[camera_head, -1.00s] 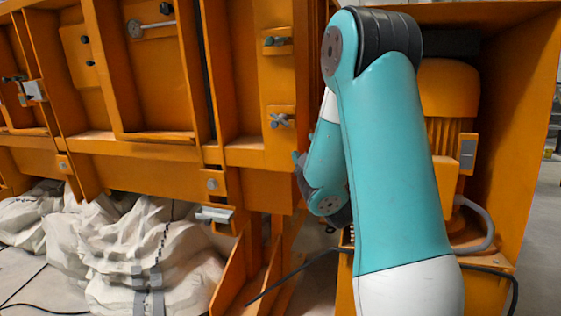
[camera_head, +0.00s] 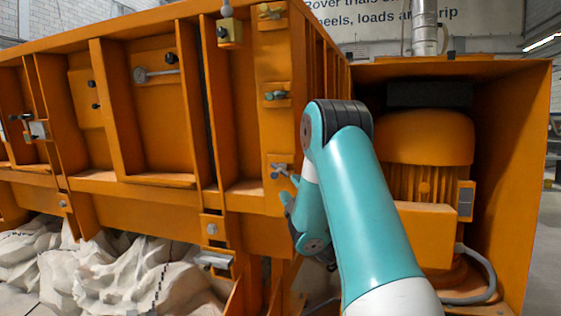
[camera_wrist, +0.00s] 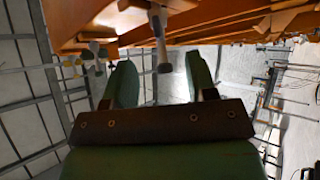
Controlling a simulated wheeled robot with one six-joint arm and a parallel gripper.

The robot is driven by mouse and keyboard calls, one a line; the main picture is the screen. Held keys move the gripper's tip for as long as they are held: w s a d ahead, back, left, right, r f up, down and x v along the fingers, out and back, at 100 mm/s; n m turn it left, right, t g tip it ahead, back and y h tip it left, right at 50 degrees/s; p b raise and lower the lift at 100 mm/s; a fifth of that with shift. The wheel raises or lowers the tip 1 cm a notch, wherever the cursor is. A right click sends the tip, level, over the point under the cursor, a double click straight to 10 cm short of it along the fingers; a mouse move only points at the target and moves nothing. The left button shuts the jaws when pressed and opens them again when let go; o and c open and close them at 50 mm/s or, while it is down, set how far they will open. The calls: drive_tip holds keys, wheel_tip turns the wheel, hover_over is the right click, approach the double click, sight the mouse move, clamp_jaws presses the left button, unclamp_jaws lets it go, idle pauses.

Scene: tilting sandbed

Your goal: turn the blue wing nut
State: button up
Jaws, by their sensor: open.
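Three wing nuts sit one above another on small orange plates in the head view. The lowest (camera_head: 281,171) looks grey-blue, the middle one (camera_head: 276,95) greenish, and the top one (camera_head: 270,13) yellowish. I take the lowest as the blue wing nut, though its colour is faint. In the wrist view a close wing nut (camera_wrist: 160,40) hangs in the gap ahead of my gripper (camera_wrist: 160,80); its colour is unclear. My gripper's dark green fingers are apart, with nothing held. Whether they touch the nut cannot be told.
The orange sandbed wall (camera_head: 150,110) with ribs stands at left. White sacks (camera_head: 110,275) lie below.

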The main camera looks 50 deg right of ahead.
sight(282, 173)
drive_tip(key=p+x, duration=0.3)
drive_tip(key=x, duration=0.4)
drive_tip(key=shift+w+r, duration=0.1)
drive_tip(key=shift+w, duration=0.05)
drive_tip(key=c, duration=0.9)
